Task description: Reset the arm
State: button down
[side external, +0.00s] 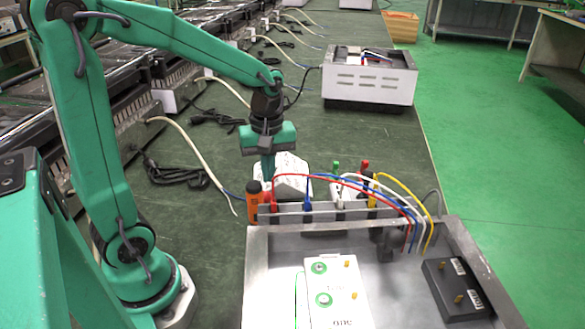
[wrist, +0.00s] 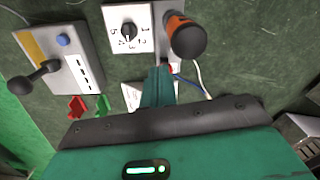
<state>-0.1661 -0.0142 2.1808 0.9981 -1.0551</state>
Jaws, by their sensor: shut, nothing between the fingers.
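My gripper (side external: 268,172) is shut and empty, pointing down above the dark green bench, behind the metal rack with the coloured leads. In the side view its fingers are in front of a white box (side external: 290,175), and the gap between them is hard to judge. In the wrist view the closed fingers (wrist: 158,82) point toward a white dial plate (wrist: 130,42) with a black knob and numbers. An orange and black handle (wrist: 186,37) stands just right of the fingers; it also shows upright in the side view (side external: 254,205).
A metal tray (side external: 257,285) in front holds a white block (side external: 335,295) and a black box (side external: 455,288). Red, blue, white and yellow leads arch over the rack (side external: 330,213). A panel with a black lever (wrist: 62,65) is left in the wrist view. A white case (side external: 368,80) stands farther back.

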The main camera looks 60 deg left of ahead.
dwell(0.4)
jog(key=s+d+r+m+t, duration=0.5)
jog(key=s+r+m, duration=0.3)
jog(key=m, duration=0.6)
jog(key=shift+s+r+t, duration=0.3)
jog(key=shift+s+t, duration=0.1)
jog(key=shift+s, duration=0.05)
